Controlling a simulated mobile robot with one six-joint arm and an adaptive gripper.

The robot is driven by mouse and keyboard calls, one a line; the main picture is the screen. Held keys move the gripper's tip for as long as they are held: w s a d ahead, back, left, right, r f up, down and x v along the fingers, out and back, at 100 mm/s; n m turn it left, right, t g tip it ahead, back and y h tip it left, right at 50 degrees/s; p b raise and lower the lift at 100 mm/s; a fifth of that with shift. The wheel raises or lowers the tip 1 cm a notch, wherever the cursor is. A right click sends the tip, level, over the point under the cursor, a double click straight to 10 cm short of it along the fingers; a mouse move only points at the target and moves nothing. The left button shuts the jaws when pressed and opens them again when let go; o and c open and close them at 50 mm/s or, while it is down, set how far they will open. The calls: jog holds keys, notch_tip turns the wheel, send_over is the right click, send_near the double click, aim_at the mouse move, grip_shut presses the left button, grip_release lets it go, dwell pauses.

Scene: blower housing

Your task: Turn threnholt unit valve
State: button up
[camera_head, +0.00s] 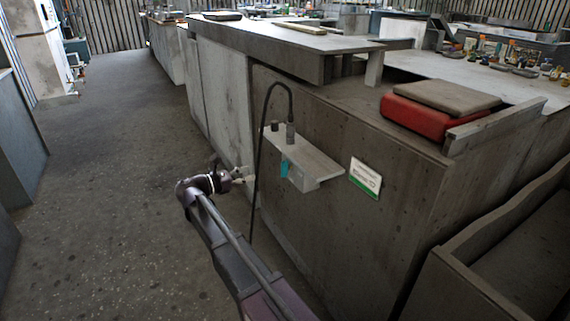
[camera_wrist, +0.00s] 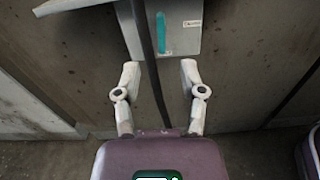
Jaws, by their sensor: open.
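A small grey shelf-like unit (camera_head: 315,165) is fixed to the side of the long counter; its grey face also shows in the wrist view (camera_wrist: 184,40). It bears a teal piece (camera_head: 284,168), which shows in the wrist view too (camera_wrist: 161,33). A dark knob (camera_head: 274,126) and a dark cylinder (camera_head: 290,136) stand on its top. I cannot tell which part is the valve. A black hose (camera_head: 257,165) arches from the cylinder and hangs down. My gripper (camera_head: 245,174) is open and empty, left of the unit. In the wrist view (camera_wrist: 160,72) the hose passes between the fingers' outlines.
A white and green sign (camera_head: 365,178) is on the counter side (camera_head: 400,215), right of the unit. A red box (camera_head: 418,117) with a brown top sits on the counter. A low wooden bin (camera_head: 465,285) stands at the lower right. The floor (camera_head: 110,190) at left is clear.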

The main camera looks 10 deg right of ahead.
aim_at(284, 162)
jog(key=x, duration=1.3)
jog(key=shift+w+d, duration=0.1)
jog(key=shift+d, duration=0.2)
